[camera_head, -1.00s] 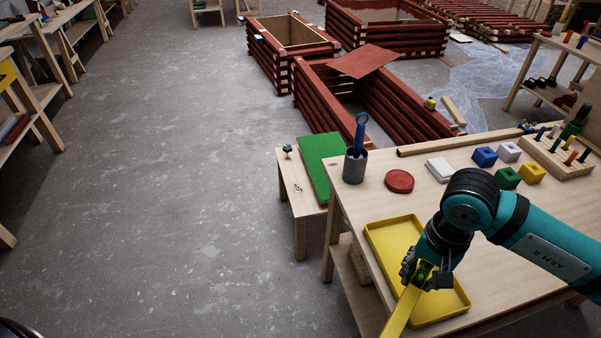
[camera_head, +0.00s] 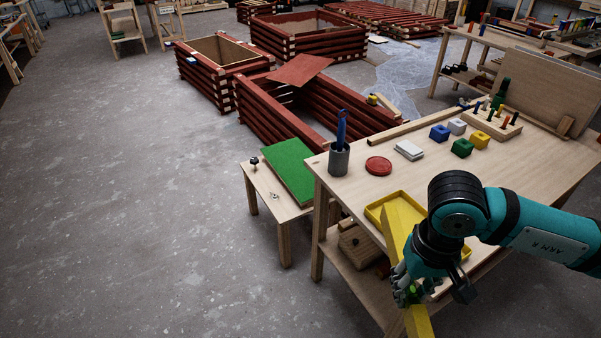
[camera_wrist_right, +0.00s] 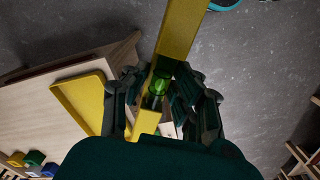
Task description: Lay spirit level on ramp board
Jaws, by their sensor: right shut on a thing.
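The spirit level is a long yellow bar (camera_head: 397,222) with a green vial, seen close in the wrist view (camera_wrist_right: 181,32). My right gripper (camera_head: 412,290) is shut on it around the vial part. The bar slants past the table's front edge, one end in front of the yellow tray, the other toward the bottom of the head view. My left gripper is not in view.
The workbench (camera_head: 347,187) holds a yellow tray (camera_head: 373,213), a grey cup (camera_head: 339,160) with a blue tool, a red disc (camera_head: 378,166) and coloured blocks. A low table with a green board (camera_head: 288,168) stands left of it. The floor at left is clear.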

